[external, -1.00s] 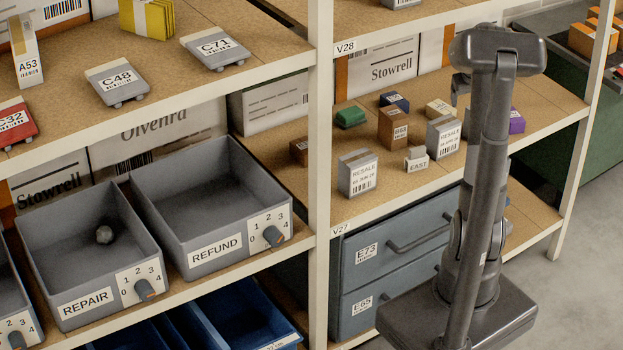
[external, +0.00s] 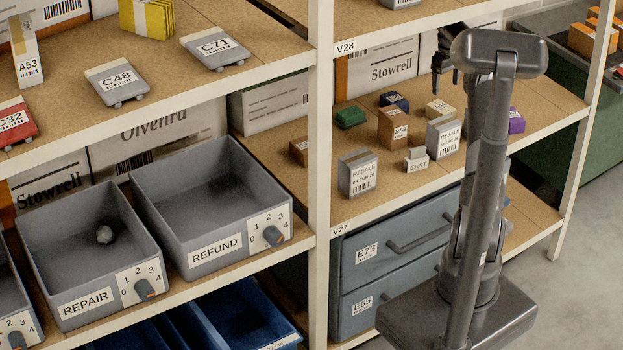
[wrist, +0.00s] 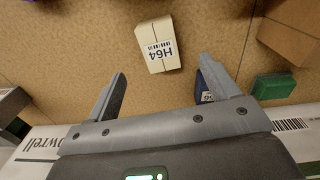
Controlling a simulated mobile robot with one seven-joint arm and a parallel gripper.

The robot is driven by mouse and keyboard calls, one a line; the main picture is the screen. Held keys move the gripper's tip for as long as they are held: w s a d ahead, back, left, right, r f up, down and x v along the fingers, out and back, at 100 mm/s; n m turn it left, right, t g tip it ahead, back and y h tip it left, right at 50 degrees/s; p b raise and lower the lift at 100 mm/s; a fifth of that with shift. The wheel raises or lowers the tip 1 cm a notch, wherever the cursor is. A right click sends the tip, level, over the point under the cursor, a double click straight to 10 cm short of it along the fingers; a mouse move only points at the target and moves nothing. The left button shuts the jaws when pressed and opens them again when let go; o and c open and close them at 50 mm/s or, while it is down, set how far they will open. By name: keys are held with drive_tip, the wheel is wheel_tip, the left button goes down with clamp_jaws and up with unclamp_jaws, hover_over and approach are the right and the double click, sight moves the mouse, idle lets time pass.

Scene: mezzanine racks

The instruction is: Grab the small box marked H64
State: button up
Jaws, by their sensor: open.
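The small cream box marked H64 (wrist: 157,45) lies on the brown shelf board in the wrist view, just beyond and between my fingertips. It appears to be the small tan box (external: 440,108) on the middle right shelf in the external view, where its label cannot be read. My gripper (wrist: 163,70) is open and empty, with its two fingers spread to either side of the box's line. In the external view my gripper (external: 439,75) is partly hidden by my arm and is above the shelf, over the back of the box group.
In the wrist view the blue box (wrist: 205,88) is close to the right finger. Stowrell cartons (external: 383,66) stand behind.

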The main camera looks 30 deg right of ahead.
sight(445, 109)
drive_tip(key=shift+d+f, duration=0.2)
drive_tip(key=f, duration=1)
drive_tip(key=shift+s+d+f, duration=0.1)
drive_tip(key=shift+s+f, duration=0.1)
drive_tip(key=shift+f, duration=0.05)
drive_tip(key=c, duration=1.1)
